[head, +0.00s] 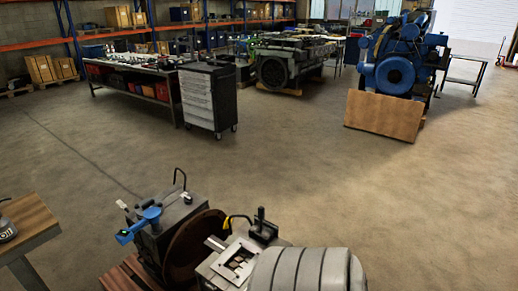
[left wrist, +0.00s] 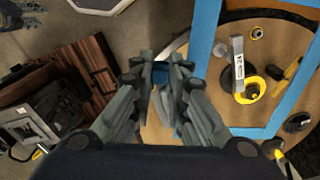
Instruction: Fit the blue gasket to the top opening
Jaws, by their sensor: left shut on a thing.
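My left gripper (left wrist: 160,78) is shut on a part of the blue gasket, with a bit of blue between its fingertips in the left wrist view. The gasket (left wrist: 203,38) is a flat blue frame; its straight strips extend to the right of the fingers, over a round wooden tabletop. The fingers hide part of it. The top opening (head: 238,262) is a square in a pale plate on the grey machine at the bottom of the head view. What looks like the same plate shows at left in the left wrist view (left wrist: 25,125), apart from the gripper.
The round tabletop (left wrist: 185,120) carries a labelled metal part (left wrist: 238,65), a yellow ring (left wrist: 250,88) and other small parts. A wooden pallet (left wrist: 92,75) lies left. In the head view, a tool cabinet (head: 208,95) and a blue engine (head: 395,65) stand far off across open floor.

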